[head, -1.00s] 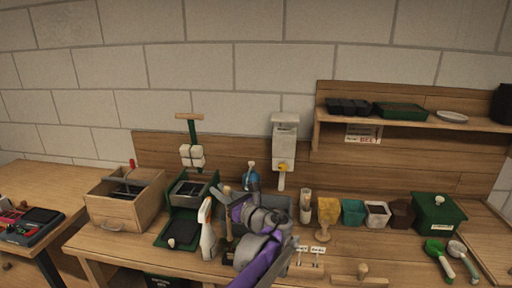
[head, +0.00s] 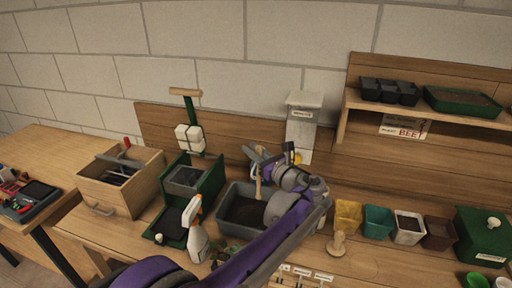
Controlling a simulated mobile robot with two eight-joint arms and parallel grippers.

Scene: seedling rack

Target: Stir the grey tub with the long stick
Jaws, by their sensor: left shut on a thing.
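The grey tub (head: 222,216) stands on the bench, left of the picture's middle, with dark soil in it. The long stick (head: 259,183) is a pale wooden rod, nearly upright at the tub's back part, its lower end over or in the soil. I cannot tell how deep it goes. My left gripper (head: 262,166) is shut on the stick's upper part, above the tub. My left arm comes in from below and covers the tub's right side. My right gripper is not in view.
A white and orange spray bottle (head: 196,232) stands close in front of the tub. A green box (head: 206,184) and a wooden crate (head: 127,191) are to the left. Small pots (head: 378,221) stand to the right. A shelf (head: 430,110) overhangs at right.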

